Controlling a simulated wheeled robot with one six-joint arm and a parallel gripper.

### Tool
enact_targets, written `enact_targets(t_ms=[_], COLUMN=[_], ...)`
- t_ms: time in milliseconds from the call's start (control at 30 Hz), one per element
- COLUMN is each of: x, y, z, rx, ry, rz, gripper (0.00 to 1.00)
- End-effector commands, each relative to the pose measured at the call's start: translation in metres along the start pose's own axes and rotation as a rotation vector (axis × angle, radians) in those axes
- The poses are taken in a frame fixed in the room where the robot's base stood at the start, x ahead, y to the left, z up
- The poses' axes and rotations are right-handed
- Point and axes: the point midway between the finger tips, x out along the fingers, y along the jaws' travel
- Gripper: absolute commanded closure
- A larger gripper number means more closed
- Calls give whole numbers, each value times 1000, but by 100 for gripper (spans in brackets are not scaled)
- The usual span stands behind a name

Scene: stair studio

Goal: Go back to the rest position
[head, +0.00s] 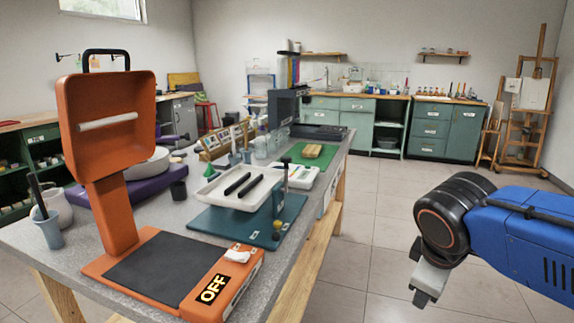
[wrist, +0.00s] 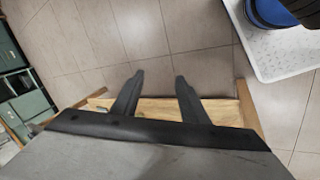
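My gripper (head: 424,297) hangs at the right of the head view, over the tiled floor to the right of the long workbench. It points downward and is clear of the bench. In the wrist view my gripper (wrist: 158,76) has its two dark fingers spread apart. Nothing is held between them; tiled floor and a strip of pale wood show beyond. My blue arm comes in from the right edge of the head view.
The grey workbench (head: 185,232) carries an orange press (head: 108,140), a white tray (head: 232,203), a teal base (head: 212,223) and a green mat (head: 325,150). Green cabinets (head: 443,133) line the back wall. An easel (head: 533,100) stands at the right. The floor (head: 375,215) between is free.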

Motion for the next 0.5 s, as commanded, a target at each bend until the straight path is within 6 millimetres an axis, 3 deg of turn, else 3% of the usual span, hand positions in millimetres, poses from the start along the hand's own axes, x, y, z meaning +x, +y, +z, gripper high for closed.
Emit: enact_targets(t_ms=[200,500], x=[16,28], y=[-29,-56], z=[36,55], rx=[412,806], ry=[55,111], rz=[-94,-175], gripper=[60,60])
